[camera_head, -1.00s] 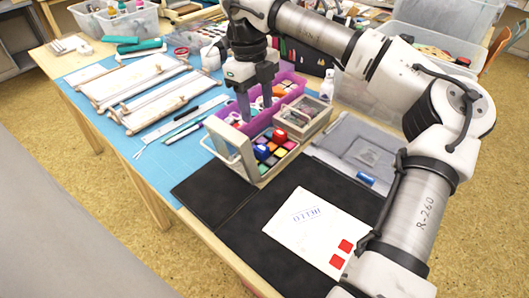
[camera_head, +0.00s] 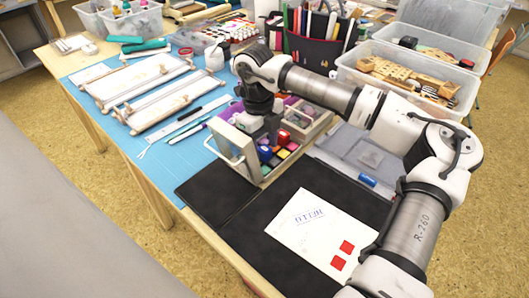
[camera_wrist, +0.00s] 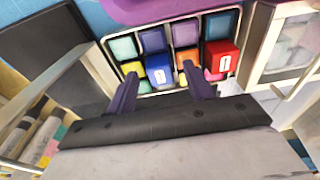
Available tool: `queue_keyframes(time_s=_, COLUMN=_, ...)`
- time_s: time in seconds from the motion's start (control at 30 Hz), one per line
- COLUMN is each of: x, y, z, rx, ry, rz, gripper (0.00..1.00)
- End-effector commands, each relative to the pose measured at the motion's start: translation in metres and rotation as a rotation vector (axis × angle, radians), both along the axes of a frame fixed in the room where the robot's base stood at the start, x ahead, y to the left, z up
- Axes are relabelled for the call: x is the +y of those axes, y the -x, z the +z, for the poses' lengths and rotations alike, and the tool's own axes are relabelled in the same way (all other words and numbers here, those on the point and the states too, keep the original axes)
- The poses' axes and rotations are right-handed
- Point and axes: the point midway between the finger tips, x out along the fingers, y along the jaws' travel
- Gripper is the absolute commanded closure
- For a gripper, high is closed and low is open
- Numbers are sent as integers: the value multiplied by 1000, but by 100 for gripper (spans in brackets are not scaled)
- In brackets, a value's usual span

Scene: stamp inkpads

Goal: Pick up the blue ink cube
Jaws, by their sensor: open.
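The blue ink cube (camera_wrist: 160,76), with a white mark on its face, stands in the inkpad box among coloured pads. It shows between and just beyond the fingertips of my gripper (camera_wrist: 159,71) in the wrist view. My gripper is open, with purple fingers apart and nothing held. I cannot tell whether the fingertips reach down beside the cube. In the head view the blue cube (camera_head: 265,154) sits just in front of the lower end of my arm, and the fingers are mostly hidden by the box's side.
A red cube (camera_wrist: 221,58) stands close to the right of the blue one. A pale box lid (camera_head: 232,152) stands up on the left. A small compartmented box (camera_head: 305,122) lies at the right. A stamped white sheet (camera_head: 318,235) lies on the dark mat in front.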

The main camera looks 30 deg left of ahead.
Motion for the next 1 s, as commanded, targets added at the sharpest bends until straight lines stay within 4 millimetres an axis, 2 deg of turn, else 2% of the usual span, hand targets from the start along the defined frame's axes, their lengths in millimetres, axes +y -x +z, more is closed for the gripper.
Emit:
queue_keyframes(time_s=0.1, x=0, y=0, z=0, rx=0, ry=0, rz=0, gripper=51)
queue_keyframes(time_s=0.4, x=0, y=0, z=0, rx=0, ry=0, rz=0, gripper=90)
queue_keyframes(time_s=0.47, x=0, y=0, z=0, rx=0, ry=-1, rz=0, gripper=96)
queue_keyframes(time_s=0.77, x=0, y=0, z=3, rx=0, ry=-1, rz=0, gripper=96)
queue_keyframes(time_s=0.87, x=0, y=-1, z=10, rx=-1, ry=-2, rz=-1, gripper=96)
queue_keyframes(time_s=1.0, x=0, y=-1, z=28, rx=-3, ry=-2, rz=-1, gripper=96)
